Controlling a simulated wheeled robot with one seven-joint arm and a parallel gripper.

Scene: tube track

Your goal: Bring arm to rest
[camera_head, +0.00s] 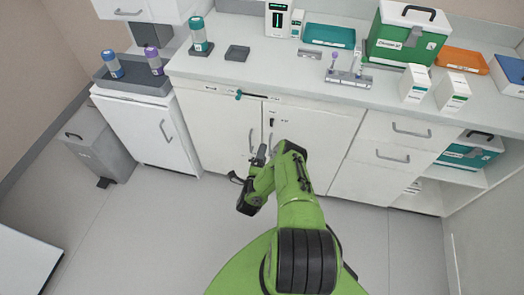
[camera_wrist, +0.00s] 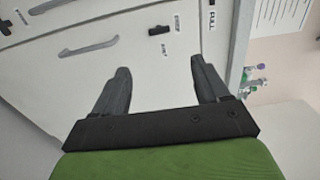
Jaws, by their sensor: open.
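My green arm rises from the bottom of the head view and bends in front of the white lower cabinets (camera_head: 222,130). My gripper (camera_head: 247,165) hangs in front of the cabinet doors, below the counter. In the wrist view my gripper (camera_wrist: 160,82) shows two dark fingers spread apart with nothing between them. Behind the fingers are a white cabinet front and a grey handle (camera_wrist: 88,47). I cannot tell how far the fingertips are from the doors.
The counter (camera_head: 280,62) holds a green-and-white box (camera_head: 405,40), a teal tray (camera_head: 329,36), an orange tray (camera_head: 462,59) and a tube rack (camera_head: 349,77). A grey bin (camera_head: 95,145) stands at left. The floor (camera_head: 160,225) left of my arm is clear.

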